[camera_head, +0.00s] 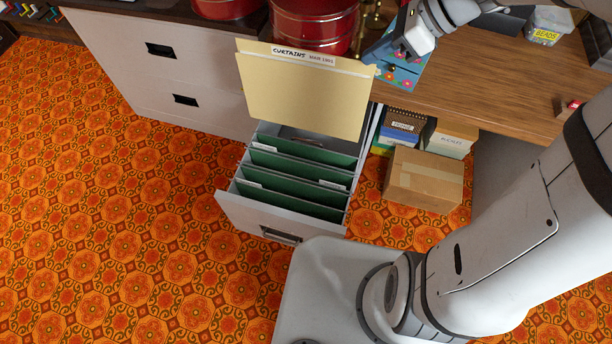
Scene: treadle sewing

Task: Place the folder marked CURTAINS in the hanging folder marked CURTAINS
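The cream folder marked CURTAINS (303,98) hangs upright in the air above the open file drawer (282,222), its label strip along the top edge. My gripper (380,56) is at the folder's upper right corner and appears shut on it; the fingertips are partly hard to make out. Below, the drawer holds several green hanging folders (290,188) with small white tabs. The tab writing is too small to read, so I cannot tell which hanging folder is marked CURTAINS. The folder's lower edge is over the rear part of the drawer and hides some of it.
The grey cabinet (165,75) stands at left with closed drawers. Red round tins (315,25) stand behind the folder. A blue floral box (402,75) is by my gripper on the wooden table (490,90). A cardboard box (425,180) sits on the floor right of the drawer.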

